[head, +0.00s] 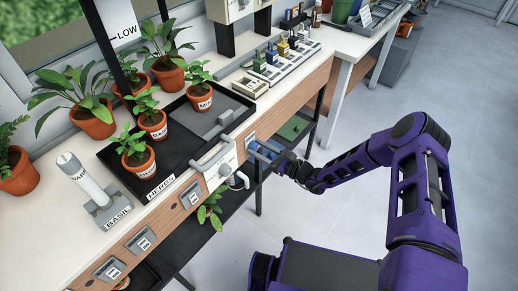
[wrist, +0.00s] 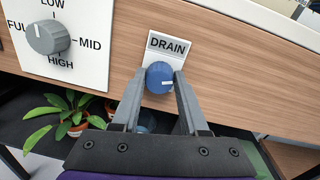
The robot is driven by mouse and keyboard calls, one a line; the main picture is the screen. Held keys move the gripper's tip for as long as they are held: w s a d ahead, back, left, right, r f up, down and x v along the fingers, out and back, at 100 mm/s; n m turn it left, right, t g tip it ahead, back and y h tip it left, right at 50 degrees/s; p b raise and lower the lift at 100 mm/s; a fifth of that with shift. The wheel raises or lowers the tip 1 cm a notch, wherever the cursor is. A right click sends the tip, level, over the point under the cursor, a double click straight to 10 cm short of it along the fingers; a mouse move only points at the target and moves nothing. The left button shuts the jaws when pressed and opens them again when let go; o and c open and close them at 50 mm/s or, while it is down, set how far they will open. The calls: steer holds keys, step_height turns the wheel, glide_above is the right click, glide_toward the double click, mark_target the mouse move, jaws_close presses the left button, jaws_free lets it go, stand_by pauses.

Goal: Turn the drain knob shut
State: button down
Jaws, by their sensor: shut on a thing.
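The blue drain knob (wrist: 160,77) sits on the wooden front panel of the bench, under a white plate (wrist: 166,47) reading DRAIN. A pale line shows on the knob's face, roughly level. My gripper (wrist: 160,90) is shut on the knob, one finger on each side of it. In the head view my gripper (head: 262,151) reaches the bench front from the right, and the knob is hard to make out there.
A grey dial (wrist: 48,37) marked LOW, MID, HIGH and FULL is left of the drain plate. A black tray (head: 190,125) marked HERBS holds several potted plants on the bench above. A lower shelf with plants is underneath. Open floor lies to the right.

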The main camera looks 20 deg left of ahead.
steer(key=n, duration=0.3)
steer(key=shift+n+p, duration=0.3)
steer(key=n, duration=0.3)
steer(key=shift+s+r+n+p, duration=0.1)
steer(key=shift+n+p, duration=0.2)
steer(key=shift+p, duration=0.1)
steer(key=n+p, duration=0.1)
steer(key=n, duration=0.1)
steer(key=n+p, duration=0.1)
steer(key=n, duration=0.2)
steer(key=shift+n+t+h, duration=0.3)
steer(key=shift+n, duration=0.3)
steer(key=shift+c, duration=2.1)
jaws_free()
